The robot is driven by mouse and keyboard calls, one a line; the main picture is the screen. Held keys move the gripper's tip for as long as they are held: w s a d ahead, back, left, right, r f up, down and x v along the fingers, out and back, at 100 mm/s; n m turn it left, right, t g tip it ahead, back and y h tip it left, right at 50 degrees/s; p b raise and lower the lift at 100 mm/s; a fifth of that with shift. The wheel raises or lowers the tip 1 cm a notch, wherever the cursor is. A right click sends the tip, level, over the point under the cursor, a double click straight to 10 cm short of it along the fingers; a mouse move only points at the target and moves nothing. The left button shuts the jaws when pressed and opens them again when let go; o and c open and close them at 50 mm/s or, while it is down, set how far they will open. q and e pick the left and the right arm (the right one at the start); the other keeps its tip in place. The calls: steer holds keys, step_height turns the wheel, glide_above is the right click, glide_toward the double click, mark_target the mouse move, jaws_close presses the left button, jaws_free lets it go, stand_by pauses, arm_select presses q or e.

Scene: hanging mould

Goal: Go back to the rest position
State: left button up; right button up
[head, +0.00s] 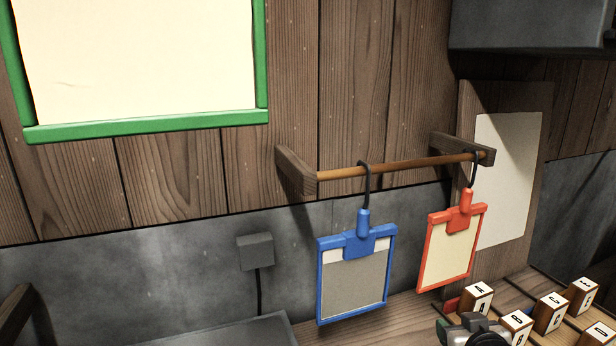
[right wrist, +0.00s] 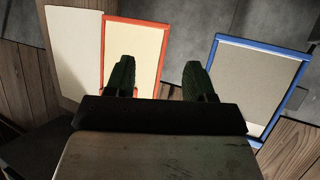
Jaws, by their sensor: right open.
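My right gripper (head: 472,330) shows only in part at the bottom edge of the head view, in front of the lettered blocks. In the right wrist view its two dark fingers (right wrist: 158,82) are spread apart with nothing between them. A blue frame (head: 320,285) with a grey panel hangs by a dark hook from a wooden rod (head: 415,165). A red-orange frame (head: 426,250) with a cream panel hangs at the rod's right end. In the right wrist view, the red-orange frame (right wrist: 163,45) is behind the left finger and the blue frame (right wrist: 265,45) is at the right. My left gripper is out of view.
Several lettered wooden blocks (head: 553,313) stand on the bench at the lower right. A pale board (head: 510,170) is on the wall behind. A green-framed panel (head: 150,125) is at the upper left. A grey box (head: 530,25) juts out at the upper right.

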steer(key=s+a+f+n+g, duration=0.1)
steer(key=s+a+f+g, duration=0.2)
steer(key=s+f, duration=0.45)
steer(key=s+a+f+g+y, duration=0.1)
steer(key=s+a+f+g, duration=0.2)
steer(key=s, duration=0.8)
steer(key=s+a+f+n+g, duration=0.1)
steer(key=s+a+f+g, duration=0.15)
steer(key=s+f, duration=0.6)
step_height(320, 180, down, 26)
steer(key=s+g, duration=0.2)
steer(key=s, duration=0.1)
steer(key=s+d+f+g, duration=0.1)
steer(key=s+d+f, duration=0.2)
steer(key=s+f, duration=1)
steer(key=shift+s+d+f, duration=0.25)
steer(key=shift+s+f, duration=0.1)
steer(key=shift+s, duration=0.55)
